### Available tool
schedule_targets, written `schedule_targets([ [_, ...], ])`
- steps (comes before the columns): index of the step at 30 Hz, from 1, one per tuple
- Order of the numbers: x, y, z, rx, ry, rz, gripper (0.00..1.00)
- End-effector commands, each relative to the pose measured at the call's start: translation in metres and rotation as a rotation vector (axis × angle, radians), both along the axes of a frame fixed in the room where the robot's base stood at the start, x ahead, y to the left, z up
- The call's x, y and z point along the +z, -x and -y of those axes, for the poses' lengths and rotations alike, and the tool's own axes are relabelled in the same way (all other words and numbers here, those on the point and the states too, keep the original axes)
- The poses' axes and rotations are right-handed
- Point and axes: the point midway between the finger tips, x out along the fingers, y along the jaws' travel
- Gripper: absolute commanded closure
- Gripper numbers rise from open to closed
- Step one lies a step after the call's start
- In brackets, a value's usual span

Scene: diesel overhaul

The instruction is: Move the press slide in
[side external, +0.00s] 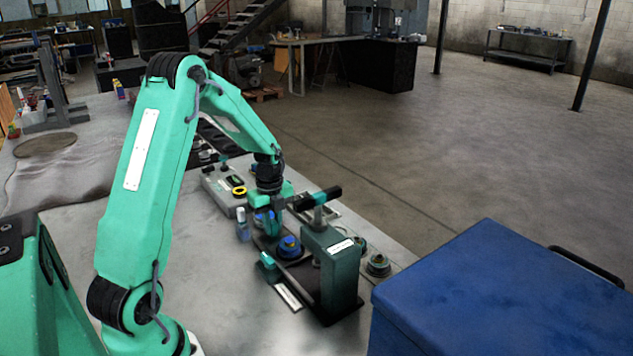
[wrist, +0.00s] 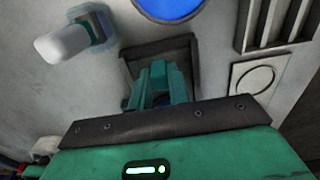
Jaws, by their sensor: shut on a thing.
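The press (side external: 330,268) is a dark green upright block with a black lever on top, at the right of the bench in the side view. Its dark slide (side external: 305,284) lies low at its left, with a blue round part (side external: 289,245) at the slide. My gripper (side external: 274,232) points down at the left end of this dark strip, next to the blue part. In the wrist view my gripper (wrist: 160,88) has its fingers close together over a dark square-edged piece (wrist: 192,50). It is shut on what appears to be the slide's end; the contact is largely hidden.
A small white-capped bottle (side external: 242,226) stands close left of my gripper. A grey box with a yellow ring (side external: 239,191) is behind it. A round metal part (side external: 378,265) lies right of the press. A large blue chest (side external: 510,290) fills the front right.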

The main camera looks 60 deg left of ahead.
Motion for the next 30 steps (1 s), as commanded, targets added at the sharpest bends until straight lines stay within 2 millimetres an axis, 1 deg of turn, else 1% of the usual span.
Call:
schedule_targets([
  [19,0.001,-0.001,0.032,-0.002,-0.001,0.002,1.0],
  [24,0.001,0.0,0.036,0.0,-0.001,0.002,1.0],
  [30,0.001,0.0,0.036,0.0,-0.001,0.002,1.0],
])
